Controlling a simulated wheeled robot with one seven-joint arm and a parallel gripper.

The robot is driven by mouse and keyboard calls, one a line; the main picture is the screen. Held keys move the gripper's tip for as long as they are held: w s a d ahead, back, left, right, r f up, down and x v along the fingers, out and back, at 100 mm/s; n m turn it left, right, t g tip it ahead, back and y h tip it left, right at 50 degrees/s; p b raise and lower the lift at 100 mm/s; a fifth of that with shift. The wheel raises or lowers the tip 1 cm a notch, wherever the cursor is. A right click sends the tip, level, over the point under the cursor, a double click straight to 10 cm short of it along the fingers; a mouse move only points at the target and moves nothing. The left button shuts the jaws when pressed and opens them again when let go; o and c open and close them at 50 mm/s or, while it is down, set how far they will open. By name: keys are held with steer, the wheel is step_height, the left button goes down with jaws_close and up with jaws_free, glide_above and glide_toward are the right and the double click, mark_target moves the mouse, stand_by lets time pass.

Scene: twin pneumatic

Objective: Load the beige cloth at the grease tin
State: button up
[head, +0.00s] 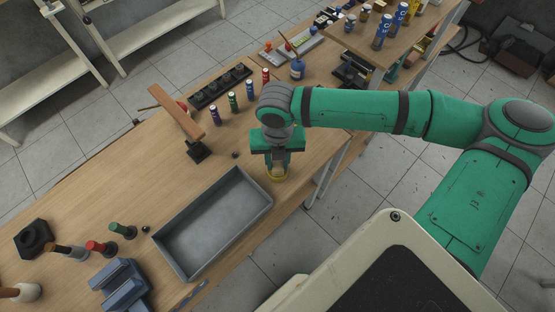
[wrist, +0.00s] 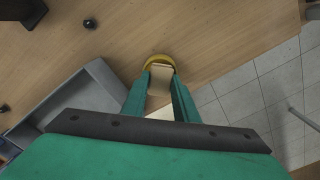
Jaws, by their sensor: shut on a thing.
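My gripper (head: 279,168) points down at the bench's edge, right of the grey tray. In the wrist view its two green fingers (wrist: 159,85) are shut on the beige cloth (wrist: 160,83), which shows as a pale strip between them. The round yellow grease tin (wrist: 158,59) stands on the wooden bench at the fingertips; it also shows in the head view (head: 277,177) just under my gripper. The cloth is at the tin's mouth. The fingers hide much of the tin, so I cannot tell whether the cloth touches what is inside.
The empty grey tray (head: 161,239) lies just left of my gripper. A wooden arm on a black stand (head: 199,151) rises behind it. Colored cylinders (head: 233,103) and a black rack (head: 219,87) stand further back. The bench (head: 110,185) has bare room to the left. Floor lies beyond the right edge.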

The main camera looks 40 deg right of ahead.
mark_target(278, 164)
steer(key=shift+f, duration=0.6)
stand_by(1.3)
steer(key=shift+r, duration=3.55)
